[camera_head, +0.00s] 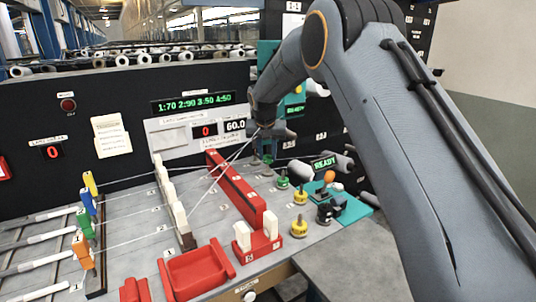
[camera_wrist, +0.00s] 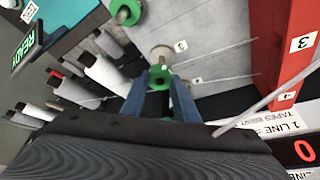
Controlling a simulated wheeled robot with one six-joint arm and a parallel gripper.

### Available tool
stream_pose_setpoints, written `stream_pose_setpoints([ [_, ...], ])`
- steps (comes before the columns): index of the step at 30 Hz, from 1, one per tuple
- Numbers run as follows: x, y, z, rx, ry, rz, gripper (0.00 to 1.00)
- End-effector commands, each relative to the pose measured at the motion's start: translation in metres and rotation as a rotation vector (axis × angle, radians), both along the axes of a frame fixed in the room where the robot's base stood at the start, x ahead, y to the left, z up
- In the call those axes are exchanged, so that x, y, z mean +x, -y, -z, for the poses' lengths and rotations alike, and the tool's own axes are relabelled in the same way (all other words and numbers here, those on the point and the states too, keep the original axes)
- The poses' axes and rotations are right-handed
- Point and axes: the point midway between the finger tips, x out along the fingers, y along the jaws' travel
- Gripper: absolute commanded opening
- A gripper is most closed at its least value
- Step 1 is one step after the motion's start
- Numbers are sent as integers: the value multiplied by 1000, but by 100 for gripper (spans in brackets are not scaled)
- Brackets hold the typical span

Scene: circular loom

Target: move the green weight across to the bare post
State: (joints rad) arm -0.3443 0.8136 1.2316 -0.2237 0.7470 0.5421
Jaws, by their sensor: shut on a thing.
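My gripper (camera_wrist: 160,88) points away from the camera in the wrist view, its two blue fingers shut on a green weight (camera_wrist: 160,70). In the head view my gripper (camera_head: 267,148) is at the back of the table, right of the long red bar, and the weight in it is small and partly hidden. A grey round piece (camera_wrist: 161,53), apparently a bare post, shows just beyond the held weight near label 3. I cannot tell its distance from the weight. Another green weight (camera_wrist: 126,11) stands farther off; it also shows in the head view (camera_head: 283,179).
Yellow weights (camera_head: 300,197) stand nearer the front, left of a teal panel with an orange knob (camera_head: 329,176). The red bar (camera_head: 236,188) runs along the left. White thread cones (camera_wrist: 108,72) stand close on the wrist view's left. Thin threads cross near my gripper.

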Motion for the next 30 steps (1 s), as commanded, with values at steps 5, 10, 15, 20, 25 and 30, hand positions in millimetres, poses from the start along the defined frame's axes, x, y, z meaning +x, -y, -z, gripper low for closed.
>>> stream_pose_setpoints([
  [5, 0, 0, 9, -1, -1, 0, 0],
  [10, 0, 0, 17, -1, -2, 0, 0],
  [15, 0, 0, 16, 0, -1, 0, 49],
  [20, 0, 0, 16, 0, -1, 0, 49],
  [25, -1, 0, 12, 0, 0, 0, 49],
  [30, -8, -1, -7, 2, 4, -1, 49],
])
